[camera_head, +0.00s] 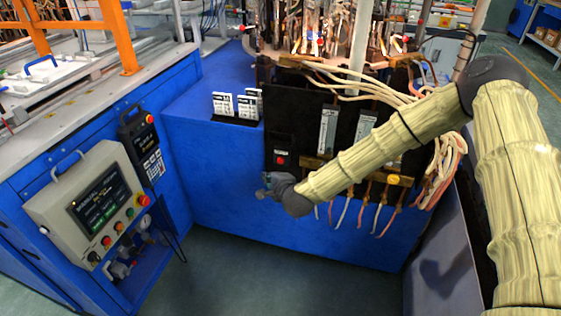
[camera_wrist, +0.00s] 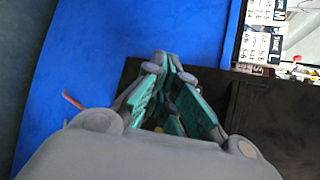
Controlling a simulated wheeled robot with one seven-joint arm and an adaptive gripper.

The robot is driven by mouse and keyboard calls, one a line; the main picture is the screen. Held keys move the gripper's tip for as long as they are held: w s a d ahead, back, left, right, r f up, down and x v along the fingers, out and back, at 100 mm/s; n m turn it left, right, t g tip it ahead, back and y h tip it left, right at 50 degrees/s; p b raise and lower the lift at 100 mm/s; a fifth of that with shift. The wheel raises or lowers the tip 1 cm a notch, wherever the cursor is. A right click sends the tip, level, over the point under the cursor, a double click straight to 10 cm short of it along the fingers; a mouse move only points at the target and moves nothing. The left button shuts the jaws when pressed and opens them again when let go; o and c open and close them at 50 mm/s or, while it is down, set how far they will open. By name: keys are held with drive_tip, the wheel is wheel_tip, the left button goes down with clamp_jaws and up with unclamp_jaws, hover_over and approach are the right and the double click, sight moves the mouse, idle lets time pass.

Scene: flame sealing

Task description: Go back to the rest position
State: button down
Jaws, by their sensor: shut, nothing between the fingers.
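My gripper (camera_head: 268,186) is in front of the black panel (camera_head: 291,125) of the flame-sealing machine, near its lower left edge. My arm reaches to it from the right in a pale ribbed sleeve. In the wrist view the fingers of my gripper (camera_wrist: 170,62) come together at their tips, with green pads on their inner faces. Nothing is held between them. A red button (camera_head: 281,160) on the panel sits just above the gripper in the head view. Whether the gripper touches the panel cannot be told.
The blue cabinet (camera_head: 190,135) stands behind and left, with white label cards (camera_head: 235,106) on top. A control box (camera_head: 95,205) with a screen is at left. Hoses and pale cables (camera_head: 375,215) hang beside my arm. The green-grey floor (camera_head: 250,275) in front is clear.

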drive_tip(key=s+d+f+n+g+p, duration=0.1)
drive_tip(key=s+d+f+n+g, duration=0.15)
drive_tip(key=s+f, duration=0.4)
drive_tip(key=s+d+f+n+g+h+p, duration=0.1)
drive_tip(key=s+d+f+n+g, duration=0.2)
drive_tip(key=s, duration=0.7)
drive_tip(key=s+d+f+n+g+p, duration=0.1)
drive_tip(key=s+d+f+n+p, duration=0.15)
drive_tip(key=s+f, duration=0.45)
drive_tip(key=s+d+n+g+h, duration=0.1)
drive_tip(key=s+d+n, duration=0.2)
drive_tip(key=s+d, duration=0.2)
drive_tip(key=s+d+n+g+h+p, duration=0.1)
drive_tip(key=s+d, duration=0.4)
drive_tip(key=s, duration=0.7)
drive_tip(key=s+d+n+g+h+p, duration=0.1)
drive_tip(key=s+d+n+g, duration=0.2)
drive_tip(key=s+d, duration=0.3)
drive_tip(key=s+n, duration=0.1)
drive_tip(key=s, duration=0.2)
drive_tip(key=shift+r+n+h, duration=0.25)
drive_tip(key=shift+n+h, duration=0.15)
drive_tip(key=shift+s+g, duration=0.1)
drive_tip(key=shift+g, duration=0.15)
